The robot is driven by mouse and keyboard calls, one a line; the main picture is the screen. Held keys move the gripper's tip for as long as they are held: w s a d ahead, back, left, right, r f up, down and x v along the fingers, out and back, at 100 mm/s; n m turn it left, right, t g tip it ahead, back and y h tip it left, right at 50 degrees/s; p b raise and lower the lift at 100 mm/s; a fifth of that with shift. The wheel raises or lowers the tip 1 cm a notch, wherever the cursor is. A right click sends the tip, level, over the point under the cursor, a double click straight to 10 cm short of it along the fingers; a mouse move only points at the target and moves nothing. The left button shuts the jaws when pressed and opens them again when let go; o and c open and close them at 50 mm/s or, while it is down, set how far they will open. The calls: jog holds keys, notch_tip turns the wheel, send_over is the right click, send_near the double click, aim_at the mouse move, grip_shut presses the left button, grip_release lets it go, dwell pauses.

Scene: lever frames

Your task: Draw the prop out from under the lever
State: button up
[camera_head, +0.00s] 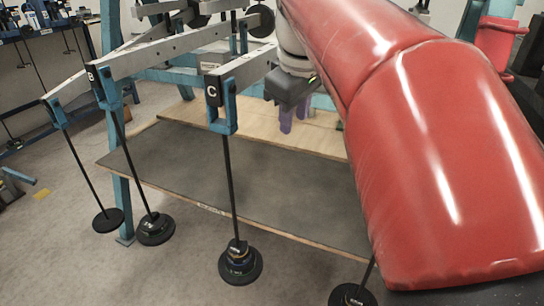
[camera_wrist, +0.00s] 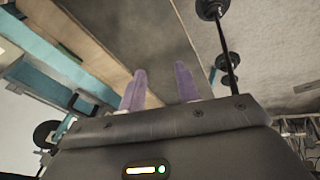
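Several grey lever beams run across the upper left of the head view. One end carries the letter C (camera_head: 211,92), and another (camera_head: 130,60) lies to its left. Weights hang on rods from their blue end brackets. My gripper (camera_head: 293,118) points down over the bench, just right of the C beam. In the wrist view its two purple fingers (camera_wrist: 160,82) are spread, with nothing seen between them. I cannot make out the prop in either view; the right part of the head view is blocked.
A dark-topped bench (camera_head: 180,165) with a bare wooden strip (camera_head: 310,137) lies below the beams. Stacked black weights (camera_head: 240,264) hang in front of it. A blue upright (camera_head: 122,200) stands at its left. Grey floor (camera_head: 60,255) is clear at front left.

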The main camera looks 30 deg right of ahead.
jog(key=s+a+f+m, duration=0.1)
jog(key=s+a+f, duration=0.2)
jog(key=f, duration=0.3)
jog(key=shift+a+f+t+b, duration=0.15)
jog(key=shift+a+t+b, duration=0.25)
jog(key=shift+a, duration=0.3)
